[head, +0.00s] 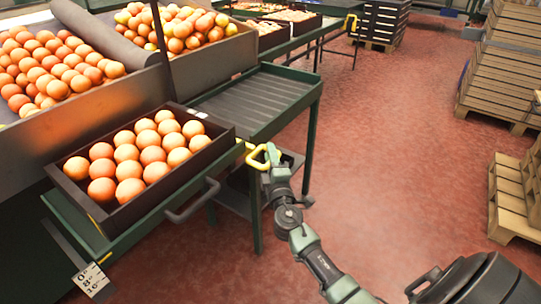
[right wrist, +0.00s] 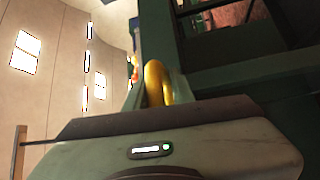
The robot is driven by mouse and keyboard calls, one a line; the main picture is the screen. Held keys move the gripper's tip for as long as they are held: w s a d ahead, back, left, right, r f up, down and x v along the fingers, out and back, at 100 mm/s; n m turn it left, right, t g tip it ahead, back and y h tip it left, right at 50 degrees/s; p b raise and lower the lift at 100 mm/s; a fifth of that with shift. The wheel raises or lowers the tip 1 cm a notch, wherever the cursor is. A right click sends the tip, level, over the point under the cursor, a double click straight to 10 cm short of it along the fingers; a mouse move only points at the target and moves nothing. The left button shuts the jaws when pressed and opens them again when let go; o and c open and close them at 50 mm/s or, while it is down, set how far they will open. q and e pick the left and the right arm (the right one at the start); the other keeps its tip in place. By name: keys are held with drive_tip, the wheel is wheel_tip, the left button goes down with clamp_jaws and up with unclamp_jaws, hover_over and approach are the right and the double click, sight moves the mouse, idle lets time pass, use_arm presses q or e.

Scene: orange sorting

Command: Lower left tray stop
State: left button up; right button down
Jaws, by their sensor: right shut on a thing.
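A yellow loop handle, which looks like the tray stop (head: 256,157), sits at the right end of the green stand, by the front corner of the roller table. My right gripper (head: 268,162) is at this handle and shut on it. In the right wrist view the yellow handle (right wrist: 154,82) rises behind my gripper's housing, beside a green post; the fingertips are hidden there. A dark crate of oranges (head: 217,131) rests on the green stand left of the handle. My left gripper is not in view.
The empty roller table (head: 250,100) is behind the handle. A grey bar handle (head: 193,203) juts from the stand's front edge. Sloped bins of oranges (head: 150,80) stand at the back left. Pallets (head: 500,85) stand at the right. The red floor (head: 390,150) between is clear.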

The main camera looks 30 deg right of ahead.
drive_tip(key=shift+d+r, duration=0.1)
drive_tip(key=c, duration=1.4)
unclamp_jaws()
drive_tip(key=shift+o, duration=0.2)
